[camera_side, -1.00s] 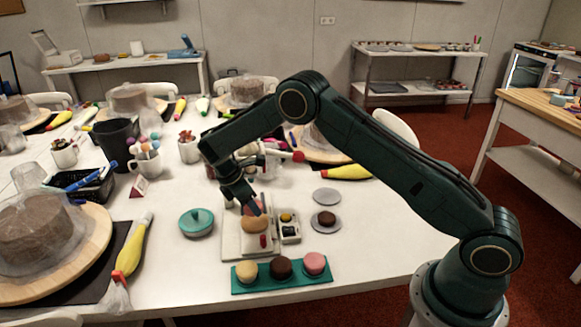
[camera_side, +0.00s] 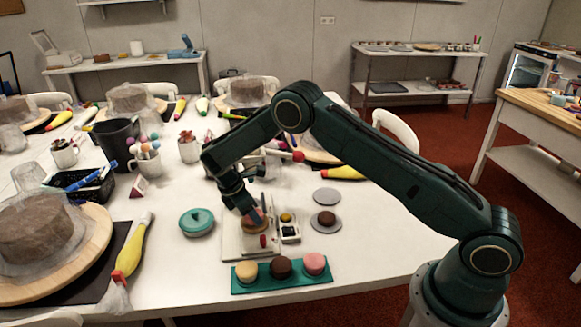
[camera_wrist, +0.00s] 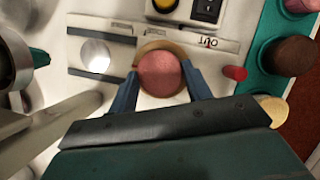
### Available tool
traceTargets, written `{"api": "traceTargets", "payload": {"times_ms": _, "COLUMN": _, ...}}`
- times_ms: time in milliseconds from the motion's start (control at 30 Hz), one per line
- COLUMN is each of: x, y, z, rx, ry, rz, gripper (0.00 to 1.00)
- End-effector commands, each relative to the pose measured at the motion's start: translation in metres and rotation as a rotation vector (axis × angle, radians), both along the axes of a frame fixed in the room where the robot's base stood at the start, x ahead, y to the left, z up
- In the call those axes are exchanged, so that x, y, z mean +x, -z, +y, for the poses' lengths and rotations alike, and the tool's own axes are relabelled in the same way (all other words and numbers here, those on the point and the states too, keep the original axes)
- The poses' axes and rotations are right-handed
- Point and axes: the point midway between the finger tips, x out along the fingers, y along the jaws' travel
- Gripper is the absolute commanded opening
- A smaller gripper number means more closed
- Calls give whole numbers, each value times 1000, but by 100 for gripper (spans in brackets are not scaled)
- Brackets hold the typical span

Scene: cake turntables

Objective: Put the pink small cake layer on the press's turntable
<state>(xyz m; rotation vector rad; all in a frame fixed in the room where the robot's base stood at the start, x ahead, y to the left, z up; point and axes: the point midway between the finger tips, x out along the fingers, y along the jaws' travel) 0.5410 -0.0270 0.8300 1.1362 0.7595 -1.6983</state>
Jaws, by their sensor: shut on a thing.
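My gripper (camera_side: 256,217) is shut on a small pink cake layer (camera_wrist: 160,72), with one blue finger on each side of it in the wrist view. In the side view the fingers mostly hide this layer. It is over a wider tan round piece (camera_wrist: 161,46), whose rim shows around it in the wrist view. Whether the two touch is hard to tell. The tan piece is at the pale press (camera_side: 232,243), whose turntable I cannot see clearly beneath it.
A teal tray (camera_side: 294,284) in front holds tan, brown and pink layers. A small box with a yellow button (camera_side: 286,217) stands right of the press. Grey discs (camera_side: 327,197) lie farther right, one bearing a brown layer. A teal lidded pot (camera_side: 196,222) stands left.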

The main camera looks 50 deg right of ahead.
Motion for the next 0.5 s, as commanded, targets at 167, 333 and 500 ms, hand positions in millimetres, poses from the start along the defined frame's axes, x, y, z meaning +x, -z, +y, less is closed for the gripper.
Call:
{"api": "traceTargets", "payload": {"times_ms": 167, "x": 0, "y": 2, "z": 0, "rx": 0, "ry": 0, "rz": 0, "gripper": 24}}
{"api": "traceTargets", "payload": {"times_ms": 333, "x": 0, "y": 4, "z": 0, "rx": 0, "ry": 0, "rz": 0, "gripper": 24}}
{"api": "traceTargets", "payload": {"times_ms": 500, "x": 0, "y": 6, "z": 0, "rx": 0, "ry": 0, "rz": 0, "gripper": 24}}
